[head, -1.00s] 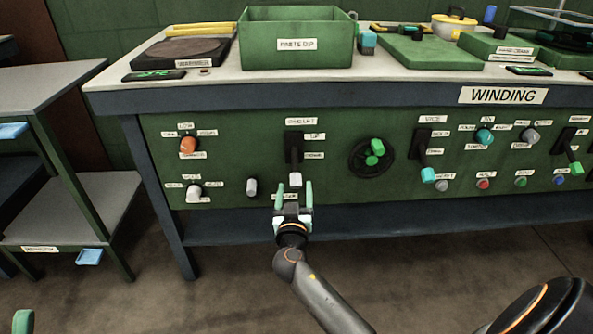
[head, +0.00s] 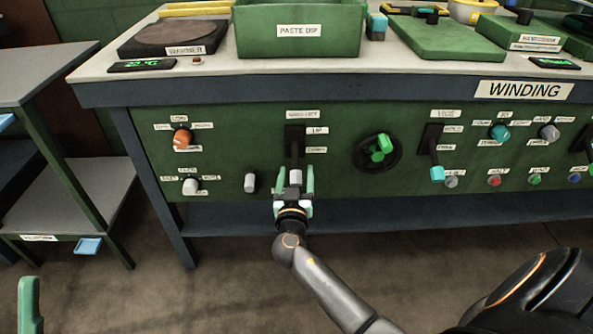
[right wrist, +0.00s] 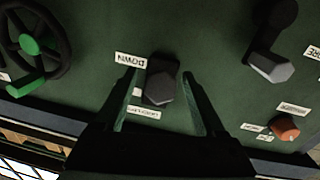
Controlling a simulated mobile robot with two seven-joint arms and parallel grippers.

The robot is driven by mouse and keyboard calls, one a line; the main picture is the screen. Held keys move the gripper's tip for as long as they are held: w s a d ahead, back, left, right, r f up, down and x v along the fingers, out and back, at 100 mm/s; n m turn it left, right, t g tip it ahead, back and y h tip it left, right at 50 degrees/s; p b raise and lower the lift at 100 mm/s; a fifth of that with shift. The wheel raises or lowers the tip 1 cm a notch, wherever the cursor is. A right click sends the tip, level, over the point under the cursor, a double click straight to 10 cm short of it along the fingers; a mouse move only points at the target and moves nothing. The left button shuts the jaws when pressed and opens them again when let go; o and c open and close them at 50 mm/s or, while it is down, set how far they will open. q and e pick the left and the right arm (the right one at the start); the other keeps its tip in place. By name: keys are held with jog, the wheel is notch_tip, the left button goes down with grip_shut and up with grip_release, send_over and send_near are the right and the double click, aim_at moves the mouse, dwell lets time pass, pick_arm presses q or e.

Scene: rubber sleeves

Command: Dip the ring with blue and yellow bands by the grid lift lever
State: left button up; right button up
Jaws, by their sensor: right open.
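The grid lift lever (head: 296,176) hangs from a black slot plate on the green panel, its grey handle pointing down toward the DOWN label. My right gripper (head: 294,173) is open, with its two green fingers on either side of the handle. In the right wrist view the dark handle end (right wrist: 160,86) sits between the spread fingers (right wrist: 158,75), with gaps on both sides. The green PASTE DIP box (head: 298,48) stands on the bench above. I cannot make out the banded ring. Part of a green finger of my left gripper (head: 28,304) shows at the lower left.
A grey knob (head: 250,182) is close left of the lever, and a black handwheel with a green grip (head: 380,148) is to the right. The VICE lever (head: 436,160) is further right. A shelf unit (head: 70,190) stands left of the bench.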

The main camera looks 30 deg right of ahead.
grip_shut()
dwell(0.7)
jog(key=shift+r, duration=0.1)
dwell(0.7)
